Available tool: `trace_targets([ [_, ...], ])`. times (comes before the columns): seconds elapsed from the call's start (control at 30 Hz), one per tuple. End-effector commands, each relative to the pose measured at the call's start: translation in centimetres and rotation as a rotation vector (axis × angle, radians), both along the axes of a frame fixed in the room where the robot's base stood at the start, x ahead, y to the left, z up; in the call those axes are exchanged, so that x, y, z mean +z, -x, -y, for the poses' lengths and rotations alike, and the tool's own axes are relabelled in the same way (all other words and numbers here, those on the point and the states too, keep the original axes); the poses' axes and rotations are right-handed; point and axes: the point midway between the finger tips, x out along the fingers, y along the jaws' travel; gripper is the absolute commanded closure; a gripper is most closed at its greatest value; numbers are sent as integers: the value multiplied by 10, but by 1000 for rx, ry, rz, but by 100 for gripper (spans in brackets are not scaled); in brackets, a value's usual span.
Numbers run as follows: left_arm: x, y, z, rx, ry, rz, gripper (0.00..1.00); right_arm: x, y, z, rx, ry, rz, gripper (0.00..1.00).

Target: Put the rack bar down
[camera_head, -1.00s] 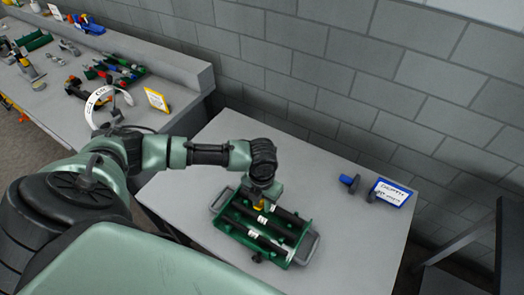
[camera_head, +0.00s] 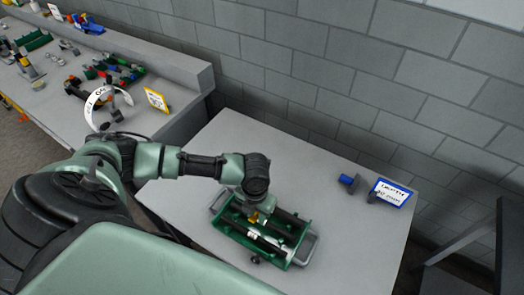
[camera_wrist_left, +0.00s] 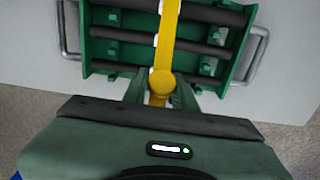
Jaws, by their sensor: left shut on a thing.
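My left gripper (camera_wrist_left: 160,95) is shut on a yellow bar (camera_wrist_left: 168,40) with a round end, which I take to be the rack bar. In the left wrist view the bar runs up the picture across a green rack (camera_wrist_left: 99,50) holding several dark rods. Whether the bar touches the rack or hangs just above it, I cannot tell. My right gripper is not in view.
The rack stands on a grey table (camera_head: 345,245) with clear room on its right. A blue-ended tool (camera_head: 348,183) and a blue-framed sign (camera_head: 391,193) stand at the back right. A block wall (camera_head: 330,95) rises behind. A cluttered bench (camera_head: 120,45) is at upper left.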

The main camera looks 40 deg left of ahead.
Motion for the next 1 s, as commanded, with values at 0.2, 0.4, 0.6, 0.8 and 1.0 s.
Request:
trace_targets([
  [0.2,-16,7,1,0,0,-2,92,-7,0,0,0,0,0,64],
  [0.4,-29,13,1,0,1,-1,92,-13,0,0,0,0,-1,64],
  [0.6,-42,19,1,0,0,1,92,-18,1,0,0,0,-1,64],
  [0.8,-54,25,2,0,1,1,92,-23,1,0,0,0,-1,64],
  [1.0,-67,32,2,0,0,-1,92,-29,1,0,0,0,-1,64],
])
